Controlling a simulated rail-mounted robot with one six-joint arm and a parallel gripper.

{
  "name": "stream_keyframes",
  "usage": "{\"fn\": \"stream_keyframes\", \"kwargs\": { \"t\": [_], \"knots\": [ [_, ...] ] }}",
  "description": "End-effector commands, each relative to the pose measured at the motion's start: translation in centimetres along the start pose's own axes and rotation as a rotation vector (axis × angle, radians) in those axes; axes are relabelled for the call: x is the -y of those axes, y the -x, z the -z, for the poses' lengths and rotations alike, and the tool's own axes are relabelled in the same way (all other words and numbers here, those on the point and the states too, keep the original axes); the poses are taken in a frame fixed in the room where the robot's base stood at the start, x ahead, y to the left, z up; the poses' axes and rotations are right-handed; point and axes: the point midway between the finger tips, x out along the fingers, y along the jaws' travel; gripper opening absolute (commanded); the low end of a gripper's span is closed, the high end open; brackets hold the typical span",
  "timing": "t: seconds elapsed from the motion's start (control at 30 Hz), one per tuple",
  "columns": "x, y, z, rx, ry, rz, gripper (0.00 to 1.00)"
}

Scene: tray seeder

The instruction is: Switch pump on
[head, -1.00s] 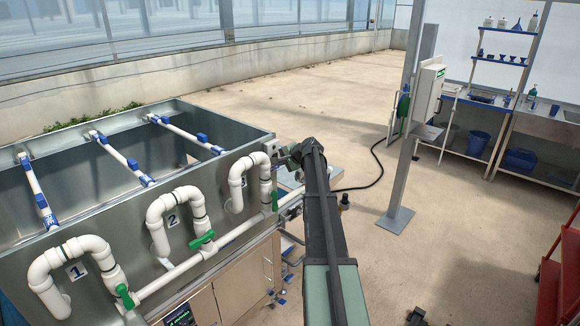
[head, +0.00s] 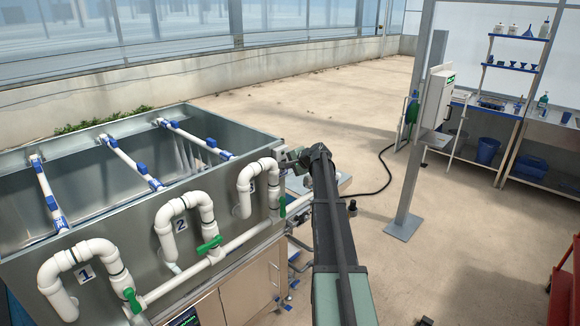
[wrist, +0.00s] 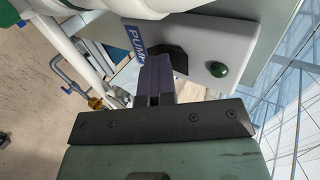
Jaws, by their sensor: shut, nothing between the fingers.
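The pump panel (wrist: 195,45) is a pale grey box with a blue label (wrist: 134,40) on which "PUM" can be read. A black switch part (wrist: 172,58) is on its face, partly hidden behind my fingers. A round dark green button or lamp (wrist: 217,69) sits beside it; I cannot tell whether it is lit. My gripper (wrist: 156,62) is shut and empty, its fingertips right at the black part; I cannot tell whether they touch it. In the head view the panel (head: 276,146) is small at the tank's near right corner, with my gripper (head: 292,158) close to it.
The metal tank (head: 120,228) carries white pipe loops marked 1, 2 and another, with green valve handles (head: 210,245) near my arm. A grey post (head: 416,170) with a control box (head: 437,98) stands to the right. The concrete floor (head: 330,110) behind is open.

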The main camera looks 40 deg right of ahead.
Motion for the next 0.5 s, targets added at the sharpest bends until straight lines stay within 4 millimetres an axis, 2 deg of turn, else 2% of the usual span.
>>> {"fn": "stream_keyframes", "kwargs": {
  "t": [0.1, 0.5],
  "knots": [
    [0.79, 0.40, 0.00, 0.000, -0.002, 0.005, 0.00],
    [0.82, 0.61, 0.10, -0.002, -0.004, 0.009, 0.00]
  ]
}}
